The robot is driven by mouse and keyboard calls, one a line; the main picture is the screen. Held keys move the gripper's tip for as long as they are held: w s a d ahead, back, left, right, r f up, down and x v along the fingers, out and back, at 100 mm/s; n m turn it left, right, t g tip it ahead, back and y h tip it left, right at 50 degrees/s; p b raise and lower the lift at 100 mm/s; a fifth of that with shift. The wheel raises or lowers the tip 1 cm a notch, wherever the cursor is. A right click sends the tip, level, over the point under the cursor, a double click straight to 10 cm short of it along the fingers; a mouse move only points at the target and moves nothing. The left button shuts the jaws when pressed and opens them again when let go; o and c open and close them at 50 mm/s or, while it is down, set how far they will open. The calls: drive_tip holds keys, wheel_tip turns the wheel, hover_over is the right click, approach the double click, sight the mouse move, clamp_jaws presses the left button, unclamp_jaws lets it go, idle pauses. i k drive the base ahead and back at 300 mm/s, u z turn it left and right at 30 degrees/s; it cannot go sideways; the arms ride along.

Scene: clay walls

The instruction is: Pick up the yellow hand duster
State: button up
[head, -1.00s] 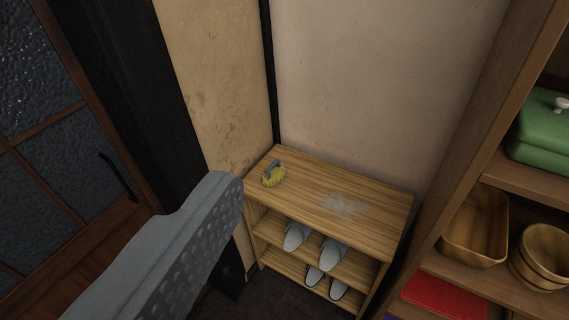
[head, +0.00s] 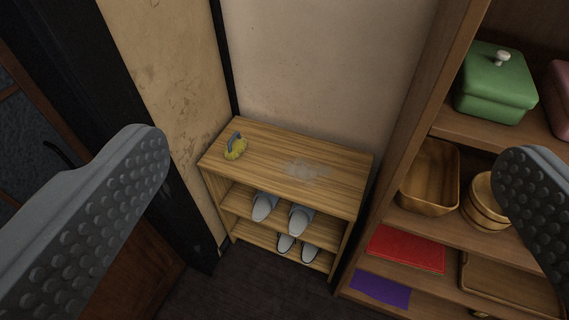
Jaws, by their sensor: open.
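The yellow hand duster (head: 235,149) has a grey handle and sits on top of a low wooden shoe shelf (head: 262,148), near its left end by the corner of the walls. My gripper (head: 332,172) is open and empty. Its two grey studded fingers show large at the left and right sides of the view, wide apart. The duster lies beyond them, in the gap between, nearer the left finger. Nothing touches the duster, and it is in full view.
A pale dusty patch (head: 306,170) marks the shelf top. Several slippers (head: 265,206) stand on the lower levels. At right, a tall shelf holds a green box (head: 497,84), wooden bowls and a red cloth (head: 406,248). A dark door frame (head: 120,100) is at left. Floor in front is clear.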

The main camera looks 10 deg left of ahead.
sight(235, 148)
drive_tip(key=u, duration=0.05)
drive_tip(key=k, duration=0.35)
drive_tip(key=u, duration=0.9)
drive_tip(key=i, duration=1.3)
drive_tip(key=z, duration=0.3)
drive_tip(key=i, duration=0.9)
drive_tip(key=z, duration=0.65)
